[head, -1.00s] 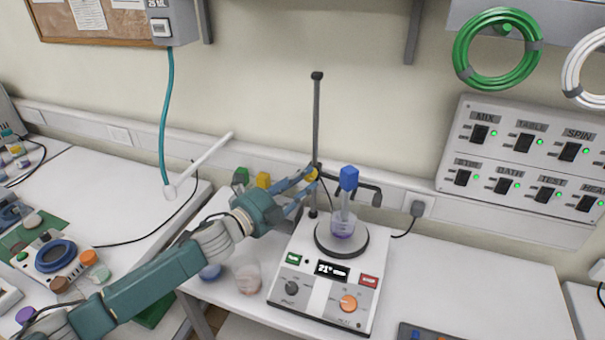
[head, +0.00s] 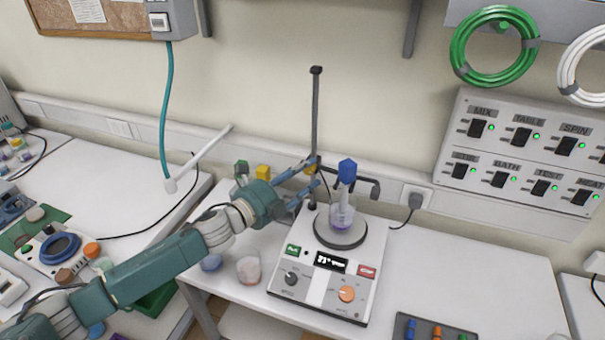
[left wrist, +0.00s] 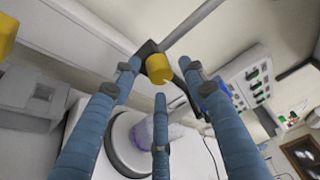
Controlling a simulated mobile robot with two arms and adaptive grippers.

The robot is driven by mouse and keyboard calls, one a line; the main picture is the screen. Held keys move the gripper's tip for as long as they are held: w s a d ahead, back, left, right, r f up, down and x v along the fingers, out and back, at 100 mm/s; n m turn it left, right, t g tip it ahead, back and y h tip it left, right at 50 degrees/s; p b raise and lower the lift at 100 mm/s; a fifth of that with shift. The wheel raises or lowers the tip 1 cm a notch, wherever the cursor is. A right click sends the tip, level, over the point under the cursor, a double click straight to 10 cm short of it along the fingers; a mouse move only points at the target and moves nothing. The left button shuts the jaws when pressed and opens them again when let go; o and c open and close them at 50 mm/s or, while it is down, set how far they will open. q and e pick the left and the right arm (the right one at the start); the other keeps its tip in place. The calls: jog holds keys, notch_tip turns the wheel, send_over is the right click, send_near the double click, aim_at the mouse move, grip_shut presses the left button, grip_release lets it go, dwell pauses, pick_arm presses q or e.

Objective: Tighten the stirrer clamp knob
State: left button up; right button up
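The yellow clamp knob (head: 311,169) is on the dark stirrer stand rod (head: 316,115). It also shows in the left wrist view (left wrist: 158,68), at the clamp. My left gripper (head: 311,173) has its blue fingers spread at the knob. In the left wrist view the fingertips (left wrist: 160,76) stand around the knob, with visible gaps between them and it. My right gripper is in neither view.
Green and yellow bottle caps (head: 263,172) stand behind my left wrist. A beaker with pinkish contents (head: 249,270) and a blue item (head: 211,262) are left of the hotplate. A dark tray (head: 433,328) lies at front right. The bench's right side (head: 470,275) is clear.

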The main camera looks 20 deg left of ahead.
pick_arm(q)
jog(key=shift+s+a, duration=0.1)
jog(key=v, duration=1.1)
jog(key=shift+s, duration=0.4)
jog(key=shift+a+f, duration=0.1)
jog(key=shift+a, duration=0.05)
